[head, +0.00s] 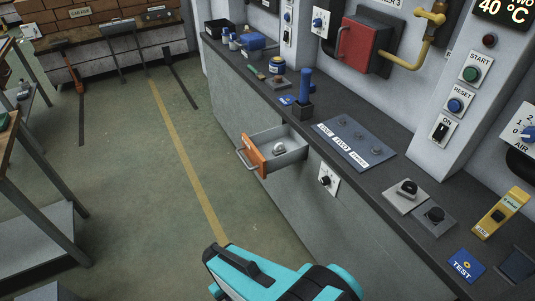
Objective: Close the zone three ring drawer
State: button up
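A drawer (254,157) with an orange front and a pale bar handle (242,159) stands pulled out from the grey counter front in the head view. Its grey tray is open on top, and a small white, ring-like item (279,147) lies inside. No zone label is readable on the drawer. Teal and black parts of my arm show at the bottom centre, below the drawer in the picture and apart from it. I cannot make out my gripper's fingertips.
The dark counter (395,185) carries a panel (354,143) marked ONE, TWO and THREE, and a black block with a blue handle (304,92). A knob plate (325,180) sits on the counter front beside the drawer. The green floor (150,190) left of the drawer is clear.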

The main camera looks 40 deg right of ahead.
aim_at(259, 148)
jog(key=z, duration=0.9)
jog(key=k, duration=0.95)
jog(key=i, duration=0.85)
